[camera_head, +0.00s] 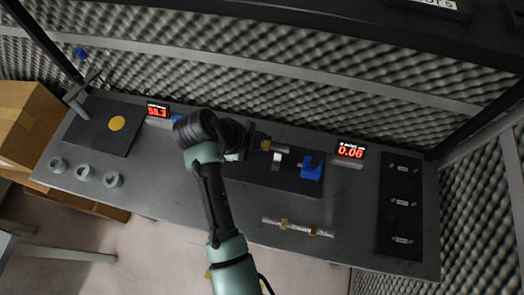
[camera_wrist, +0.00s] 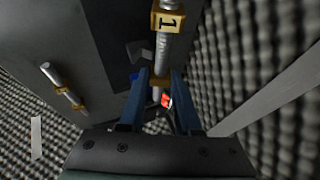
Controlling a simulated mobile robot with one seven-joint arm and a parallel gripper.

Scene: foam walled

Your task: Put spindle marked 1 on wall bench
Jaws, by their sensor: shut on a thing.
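The spindle marked 1 (camera_wrist: 163,46) is a silvery ribbed rod with gold collars, one bearing a black 1. In the wrist view it runs up and away from between the two blue fingers of my gripper (camera_wrist: 160,84), which is shut on it. In the head view my gripper (camera_head: 252,146) is over the middle of the wall bench (camera_head: 215,205), and a gold collar of the held spindle (camera_head: 266,145) shows beside it. The rest of that spindle is largely hidden there. I cannot tell whether it touches anything below.
A second spindle (camera_head: 297,227) lies near the bench's front edge. A blue block (camera_head: 311,167) stands on a dark mat. Two red displays (camera_head: 350,152) (camera_head: 158,112) stand at the back. Foam walls surround the bench.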

